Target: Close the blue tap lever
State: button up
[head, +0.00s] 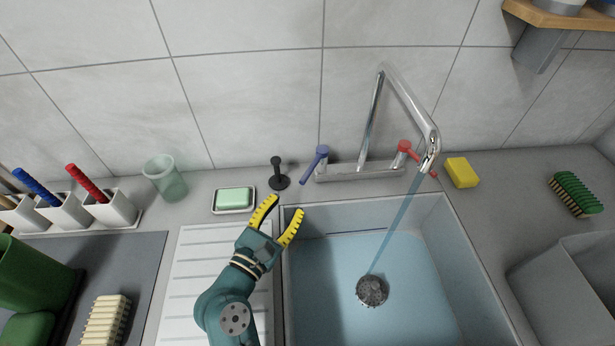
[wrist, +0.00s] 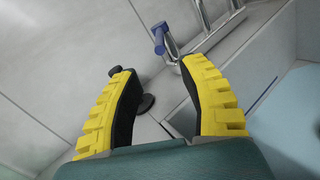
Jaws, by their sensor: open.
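The blue tap lever (head: 315,165) is on the left end of the chrome tap base (head: 360,172), slanting down toward the front left. It also shows in the wrist view (wrist: 159,38), beyond my right finger. The red lever (head: 412,152) is on the right end of the base. Water (head: 397,222) runs from the tall spout (head: 420,125) into the sink (head: 430,240). My gripper (head: 278,218) is open and empty, in front and left of the blue lever, apart from it. In the wrist view (wrist: 158,75) its yellow fingers are spread.
A black plunger-like stopper (head: 279,178) stands left of the blue lever, close to my gripper. A soap dish (head: 233,202), a glass (head: 165,178) and cutlery holders (head: 110,208) are farther left. A yellow sponge (head: 461,172) and green brush (head: 575,193) lie right.

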aim_at(308, 172)
jog(key=b+x, duration=0.2)
jog(key=x, duration=0.9)
grip_shut()
jog(key=shift+r, duration=0.1)
